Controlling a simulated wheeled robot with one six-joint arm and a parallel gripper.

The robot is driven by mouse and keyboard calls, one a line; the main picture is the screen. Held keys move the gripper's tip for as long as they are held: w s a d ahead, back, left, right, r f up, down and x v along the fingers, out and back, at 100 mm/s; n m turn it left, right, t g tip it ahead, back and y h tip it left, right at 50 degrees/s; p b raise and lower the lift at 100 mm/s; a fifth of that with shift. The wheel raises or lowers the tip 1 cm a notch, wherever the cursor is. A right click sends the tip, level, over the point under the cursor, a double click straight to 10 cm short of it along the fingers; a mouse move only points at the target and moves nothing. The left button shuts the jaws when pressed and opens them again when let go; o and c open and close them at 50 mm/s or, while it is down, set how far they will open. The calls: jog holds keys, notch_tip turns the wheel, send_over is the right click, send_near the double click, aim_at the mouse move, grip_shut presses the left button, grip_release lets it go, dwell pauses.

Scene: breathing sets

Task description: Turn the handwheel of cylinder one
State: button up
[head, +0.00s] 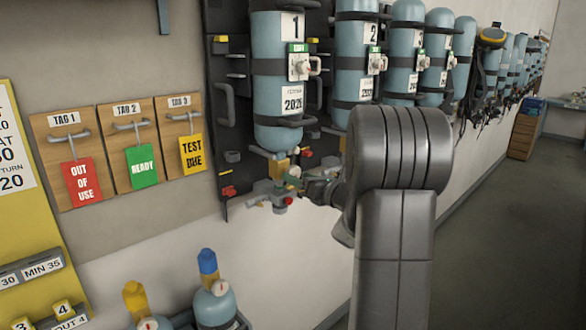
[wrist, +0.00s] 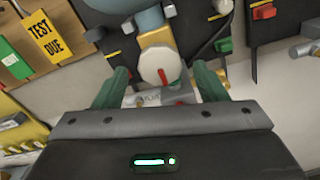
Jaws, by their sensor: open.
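Cylinder one (head: 278,100), pale blue with a "1" label, hangs upside down at the left end of the rack, its valve at the bottom. In the wrist view its handwheel (wrist: 157,66) is a round, pale knob with a red mark, below a brass valve body (wrist: 155,38). My gripper (wrist: 160,76) is open, with one green finger on either side of the handwheel. I cannot tell whether either finger touches it. In the head view my gripper (head: 290,184) is under cylinder one, and the handwheel is mostly hidden there.
Cylinder two (head: 355,70) and several more hang to the right along the wall. Wooden tag boards (head: 126,150) with red, green and yellow tags are on the left. Two cylinders (head: 214,305) stand low at front left. Open floor (head: 500,220) lies to the right.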

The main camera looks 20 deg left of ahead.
jog(key=shift+p+x, duration=0.45)
jog(key=shift+x, duration=1.25)
jog(key=c, duration=1)
jog(key=shift+f+m+b, duration=0.1)
jog(key=shift+m+b, duration=0.2)
jog(key=shift+b, duration=0.1)
